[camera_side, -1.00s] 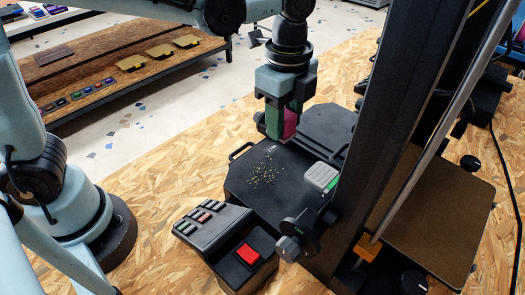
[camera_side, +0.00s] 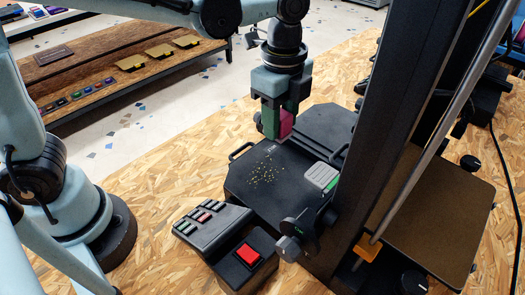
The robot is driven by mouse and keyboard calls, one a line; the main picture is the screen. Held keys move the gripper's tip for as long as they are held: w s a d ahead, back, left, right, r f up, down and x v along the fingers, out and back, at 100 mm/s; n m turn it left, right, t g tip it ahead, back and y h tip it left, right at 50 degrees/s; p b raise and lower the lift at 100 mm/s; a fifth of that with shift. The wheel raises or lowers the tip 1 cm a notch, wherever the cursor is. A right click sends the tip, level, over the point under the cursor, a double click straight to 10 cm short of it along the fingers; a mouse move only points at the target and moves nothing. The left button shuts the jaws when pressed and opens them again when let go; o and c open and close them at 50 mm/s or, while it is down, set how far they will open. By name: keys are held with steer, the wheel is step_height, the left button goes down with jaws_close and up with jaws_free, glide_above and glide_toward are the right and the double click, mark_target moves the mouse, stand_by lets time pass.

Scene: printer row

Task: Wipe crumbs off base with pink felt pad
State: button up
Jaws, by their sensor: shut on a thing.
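My gripper (camera_side: 277,118) is shut on the pink felt pad (camera_side: 286,123), a block whose pink side shows between the green-tipped fingers. It hangs over the far edge of the black base (camera_side: 240,195); whether the pad touches the base is hard to tell. Crumbs (camera_side: 264,172), small and yellowish, lie scattered on the base's top, nearer the camera than the pad. The pad's underside is hidden.
A dark upright column (camera_side: 390,120) stands right of the base. A control box with a red button (camera_side: 248,254) stands in front. Open wooden board lies to the left.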

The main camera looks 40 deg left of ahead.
mark_target(281, 163)
step_height(281, 163, down, 7)
steer(key=shift+f, duration=0.15)
steer(key=shift+s+f, duration=0.2)
steer(key=shift+s, duration=0.5)
steer(key=shift+c, duration=0.5)
steer(key=shift+s+r, duration=0.1)
steer(key=shift+s, duration=3.3)
steer(key=shift+w, duration=4)
steer(key=shift+w+d, duration=0.2)
steer(key=shift+s+d, duration=0.15)
steer(key=shift+d, duration=0.1)
steer(key=shift+s, duration=3.9)
steer(key=shift+w, duration=2.9)
steer(key=shift+w+f, duration=0.2)
steer(key=shift+w, duration=0.2)
steer(key=shift+w+r, duration=0.1)
steer(key=shift+w, duration=0.65)
steer(key=shift+s+r, duration=0.1)
steer(key=shift+r, duration=4.1)
